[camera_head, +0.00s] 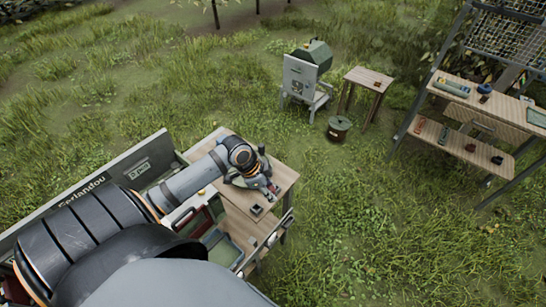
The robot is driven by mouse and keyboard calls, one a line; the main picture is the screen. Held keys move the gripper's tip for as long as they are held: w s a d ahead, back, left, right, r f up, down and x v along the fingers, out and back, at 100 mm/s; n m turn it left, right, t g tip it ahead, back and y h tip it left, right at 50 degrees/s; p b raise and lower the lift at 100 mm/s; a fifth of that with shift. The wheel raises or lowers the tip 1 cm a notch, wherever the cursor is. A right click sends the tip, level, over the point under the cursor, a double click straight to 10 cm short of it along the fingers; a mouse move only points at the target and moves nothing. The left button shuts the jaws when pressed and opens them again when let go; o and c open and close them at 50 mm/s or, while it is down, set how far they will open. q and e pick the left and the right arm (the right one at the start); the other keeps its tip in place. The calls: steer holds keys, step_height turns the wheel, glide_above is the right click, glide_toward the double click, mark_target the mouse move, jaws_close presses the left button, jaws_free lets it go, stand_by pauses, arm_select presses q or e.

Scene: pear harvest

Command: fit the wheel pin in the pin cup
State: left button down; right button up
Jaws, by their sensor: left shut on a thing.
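My left arm reaches in from the left over a small wooden table (288,172). My left gripper (271,189) is low over the tabletop, near its right part, and shut. What it holds is too small and covered to make out clearly; I take it to be the wheel pin. A small dark block-like piece (257,209) lies on the tabletop just below the gripper in the picture; it may be the pin cup, but I cannot tell. My right gripper is not in view.
A green tray or bin (222,248) sits at the table's near side. A long grey signboard (85,195) stands left of it. Farther off on grass are a white stand with a green drum (318,55), a small table (369,78), a bucket (339,128) and a shelf rack (470,95).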

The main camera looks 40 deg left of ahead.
arm_select(q)
steer(key=shift+s+d+r, duration=0.15)
steer(key=shift+s+d, duration=0.1)
steer(key=shift+s, duration=0.55)
step_height(320, 180, up, 8)
steer(key=shift+s+d+f, duration=0.2)
steer(key=shift+s+d, duration=0.1)
steer(key=shift+s, duration=0.1)
